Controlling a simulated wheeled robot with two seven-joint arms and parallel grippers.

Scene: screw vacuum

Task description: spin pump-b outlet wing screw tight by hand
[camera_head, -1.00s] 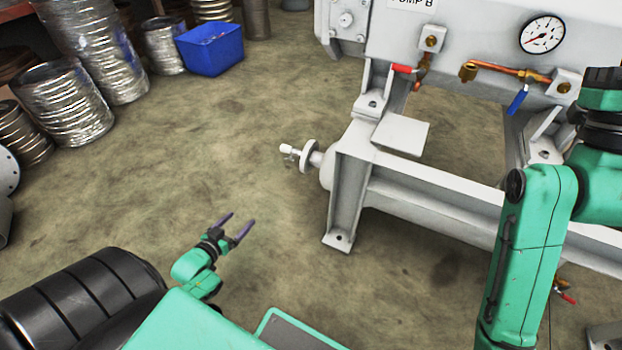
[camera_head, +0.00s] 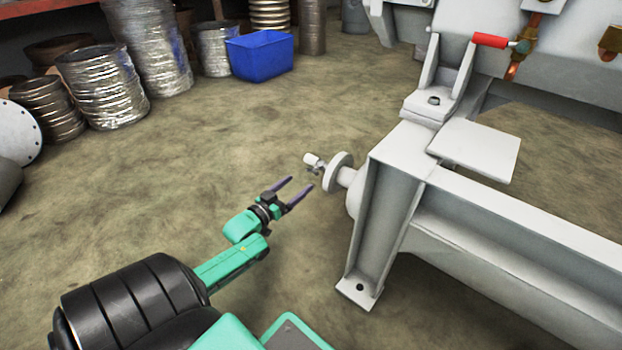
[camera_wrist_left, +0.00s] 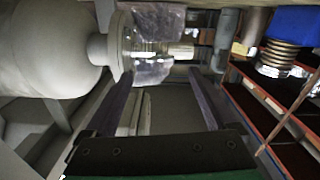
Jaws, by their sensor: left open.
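The pump-b outlet is a grey stub with a round flange (camera_head: 338,172) on the left end of the pump frame. A small pale screw piece (camera_head: 314,162) sticks out from its face; its wings are too small to make out. My left gripper (camera_head: 301,183) is open and empty, just left of and nearer than the flange, apart from it. In the left wrist view the flange (camera_wrist_left: 124,45) is at upper left, beyond the open fingers (camera_wrist_left: 161,73). A pale stub (camera_wrist_left: 180,51) shows beyond the fingertips. My right gripper is out of view.
The grey pump frame (camera_head: 500,222) stands on the floor at right, with a foot plate (camera_head: 360,288). A red-handled valve (camera_head: 490,40) is above it. A blue bin (camera_head: 258,56) and metal hose coils (camera_head: 100,85) stand at back left. The floor between is clear.

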